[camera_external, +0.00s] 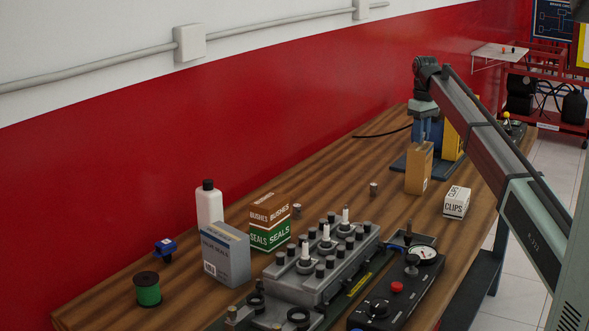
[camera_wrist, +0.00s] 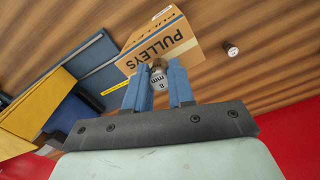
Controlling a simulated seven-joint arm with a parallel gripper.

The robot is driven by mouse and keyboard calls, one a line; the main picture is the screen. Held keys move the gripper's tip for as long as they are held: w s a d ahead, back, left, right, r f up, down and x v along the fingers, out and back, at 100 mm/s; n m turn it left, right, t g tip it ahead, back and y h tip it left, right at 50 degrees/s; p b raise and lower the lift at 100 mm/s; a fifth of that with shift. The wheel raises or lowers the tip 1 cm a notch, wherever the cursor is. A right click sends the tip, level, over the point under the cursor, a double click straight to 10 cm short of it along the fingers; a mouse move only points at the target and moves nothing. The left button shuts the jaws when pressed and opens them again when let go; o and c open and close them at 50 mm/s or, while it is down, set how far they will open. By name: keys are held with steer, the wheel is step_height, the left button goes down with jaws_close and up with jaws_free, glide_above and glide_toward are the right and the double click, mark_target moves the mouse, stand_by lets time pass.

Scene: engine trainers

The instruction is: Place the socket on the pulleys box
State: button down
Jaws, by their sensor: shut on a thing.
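The pulleys box (camera_external: 418,168) is a tan cardboard box standing upright on the wooden table. In the wrist view its printed side (camera_wrist: 162,48) reads PULLEYS. My gripper (camera_external: 426,132) is over or close to the top of the box in the external view. In the wrist view my gripper's blue fingers (camera_wrist: 158,88) are shut on a silver socket (camera_wrist: 158,77) marked 8 mm. The socket's far end overlaps the box in that view, and I cannot tell whether they touch. The socket cannot be made out in the external view.
A blue base with a yellow body (camera_external: 452,141) stands right behind the box. A white CLIPS box (camera_external: 456,202) is in front to the right. A small metal cylinder (camera_external: 374,189) stands to the left. An engine block (camera_external: 318,265) fills the near table.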

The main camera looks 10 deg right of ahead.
steer(key=shift+f, duration=0.3)
steer(key=c, duration=1)
jaws_free()
steer(key=shift+o, duration=0.2)
step_height(320, 180, up, 12)
steer(key=shift+r, duration=0.2)
